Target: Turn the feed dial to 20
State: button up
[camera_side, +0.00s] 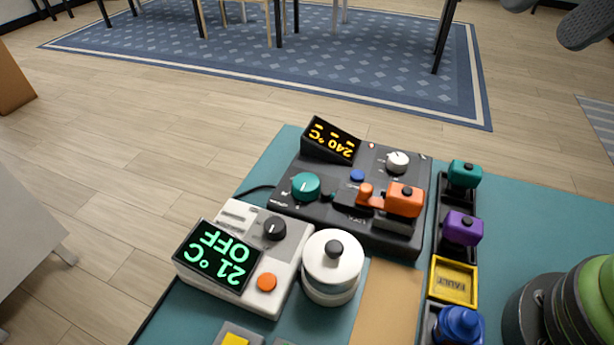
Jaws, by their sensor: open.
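A black control unit (326,215) carries a teal dial (306,186) at its left and a smaller white knob (397,161) at its back right. A white unit in front has a dark knob (274,229). I cannot read any label saying which is the feed dial, nor any scale marks or setting. The black unit's tilted display (331,141) shows 240 °C and dashes, upside down. My gripper (540,23) shows partly at the top right as two grey textured fingers, apart and empty, cut off by the frame edge. It is clear of the dials.
The white unit's display (217,256) reads 21 °C OFF. Next to the unit stands a white lidded pot (332,267). An orange block (404,200) sits on the black unit. A rack at right holds teal, purple and blue pieces and a yellow FAULT tray (453,281). The teal mat (541,235) has free room at right.

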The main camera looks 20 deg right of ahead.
jog(key=w+a+f+g, duration=0.1)
jog(key=w+a+f, duration=0.15)
jog(key=w, duration=0.35)
jog(key=m+g+h, duration=0.2)
jog(key=g, duration=0.2)
send_near(307, 182)
notch_tip(307, 182, down, 9)
jog(key=shift+w+a+f, duration=0.1)
jog(key=shift+f, duration=0.1)
jog(key=shift+c, duration=0.4)
jog(key=c, duration=0.8)
jog(key=shift+c, duration=0.2)
